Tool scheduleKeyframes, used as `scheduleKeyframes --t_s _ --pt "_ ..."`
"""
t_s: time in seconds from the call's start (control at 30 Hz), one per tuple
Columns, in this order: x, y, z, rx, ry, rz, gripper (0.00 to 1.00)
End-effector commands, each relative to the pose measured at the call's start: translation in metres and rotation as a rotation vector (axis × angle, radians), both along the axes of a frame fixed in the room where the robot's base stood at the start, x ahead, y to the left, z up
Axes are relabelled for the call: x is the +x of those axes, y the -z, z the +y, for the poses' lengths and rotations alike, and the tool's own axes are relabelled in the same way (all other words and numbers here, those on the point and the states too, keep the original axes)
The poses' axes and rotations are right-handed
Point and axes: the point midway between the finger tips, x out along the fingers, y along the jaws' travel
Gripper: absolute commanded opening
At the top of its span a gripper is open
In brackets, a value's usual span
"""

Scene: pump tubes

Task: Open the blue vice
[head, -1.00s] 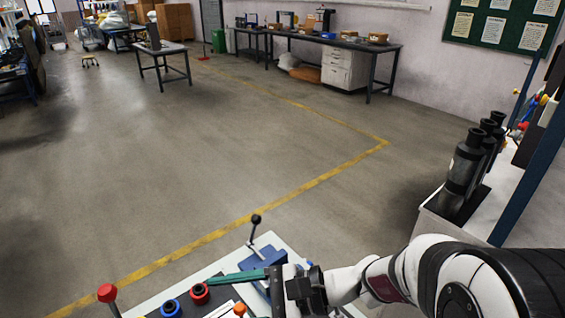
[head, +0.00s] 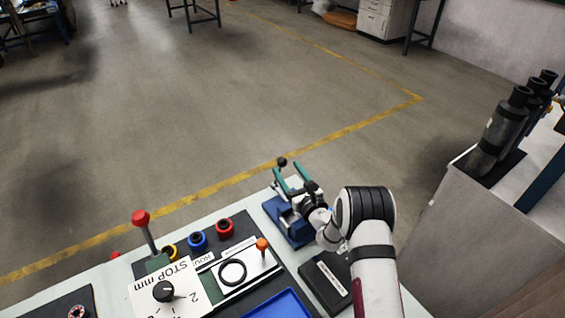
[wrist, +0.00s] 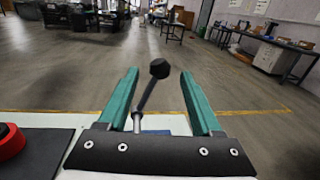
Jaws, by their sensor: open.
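The blue vice (head: 285,226) stands on the far edge of the workbench in the head view, partly hidden by my gripper. Its lever has a black ball knob (head: 282,161). My gripper (head: 288,168), with two green fingers, is above the vice and points away toward the lever. In the wrist view my gripper (wrist: 159,74) is open, with the lever's knob (wrist: 159,68) and grey rod (wrist: 147,97) showing between the spread fingers. Neither finger visibly touches the lever. The vice's jaws are hidden behind my gripper.
Left of the vice are red (head: 224,227), blue (head: 198,240) and yellow rings, a red-knobbed lever (head: 141,219) and a STOP dial plate (head: 166,291). A black box (head: 325,281) and blue tray (head: 282,304) lie nearer. Open floor lies beyond the bench.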

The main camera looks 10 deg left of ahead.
Motion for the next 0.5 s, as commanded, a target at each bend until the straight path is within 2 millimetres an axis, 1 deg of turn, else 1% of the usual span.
scheduleKeyframes --t_s 0.1,0.23,0.33,0.5 --pt "0.017 0.000 0.013 0.002 0.000 -0.001 0.66" --pt "0.029 0.000 0.022 0.001 -0.001 -0.001 0.66" --pt "0.034 0.000 0.026 0.001 0.000 0.000 0.66" --pt "0.035 0.000 0.026 0.000 0.000 0.001 0.66"
